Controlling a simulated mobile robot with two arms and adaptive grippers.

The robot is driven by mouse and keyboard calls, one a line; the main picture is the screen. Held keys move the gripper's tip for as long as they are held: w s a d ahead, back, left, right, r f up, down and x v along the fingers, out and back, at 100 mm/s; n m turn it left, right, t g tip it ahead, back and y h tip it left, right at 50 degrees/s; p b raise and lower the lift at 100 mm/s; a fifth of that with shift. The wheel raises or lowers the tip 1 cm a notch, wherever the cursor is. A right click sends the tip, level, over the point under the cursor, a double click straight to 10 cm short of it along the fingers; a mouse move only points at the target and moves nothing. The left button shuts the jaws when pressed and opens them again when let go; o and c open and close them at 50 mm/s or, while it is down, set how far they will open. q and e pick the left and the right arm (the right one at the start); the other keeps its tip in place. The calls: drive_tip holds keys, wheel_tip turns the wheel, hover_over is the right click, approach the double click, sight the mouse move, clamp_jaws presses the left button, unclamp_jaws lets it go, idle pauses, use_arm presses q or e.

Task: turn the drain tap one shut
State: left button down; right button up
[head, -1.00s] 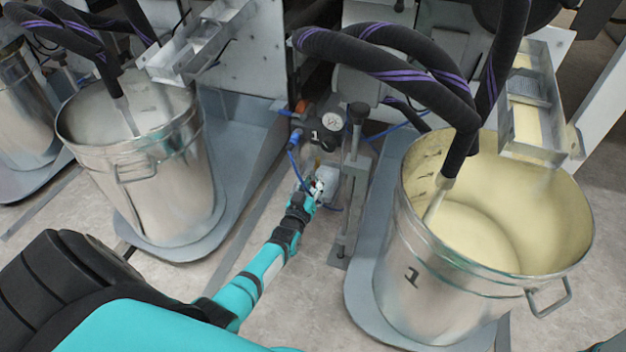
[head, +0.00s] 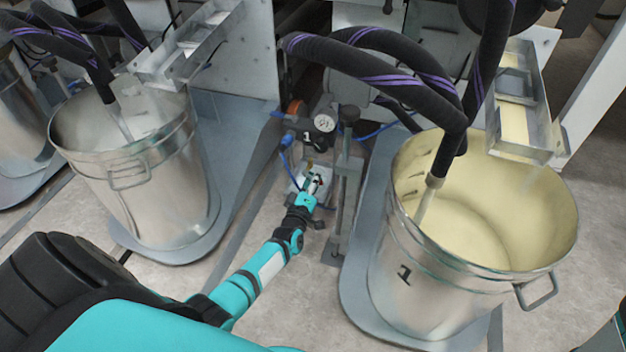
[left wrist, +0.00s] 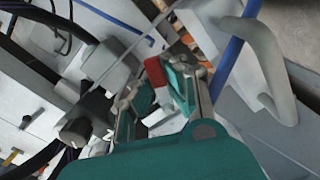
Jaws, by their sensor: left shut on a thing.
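The drain tap's red handle (left wrist: 155,72) shows in the left wrist view between the two teal fingers of my left gripper (left wrist: 158,95). The gripper is shut on it, and the fingers hide part of the handle and the tap body. In the head view my left gripper (head: 314,182) is low beside the stand with the pressure gauge (head: 324,123), marked 1. The tap is too small and covered there to tell its angle. My right gripper is not in view.
Another drum (head: 160,190) stands left. A grey post (head: 347,195) rises close to the gripper's right. Blue tubes and black hoses (head: 400,75) run nearby.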

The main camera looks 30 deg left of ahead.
use_arm(q)
drive_tip(key=n, duration=0.3)
drive_tip(key=shift+d+r, duration=0.1)
drive_tip(key=shift+r, duration=0.25)
drive_tip(key=shift+r+n, duration=0.2)
drive_tip(key=shift+n, duration=0.7)
drive_tip(key=c, duration=1.3)
unclamp_jaws()
drive_tip(key=shift+r, duration=0.1)
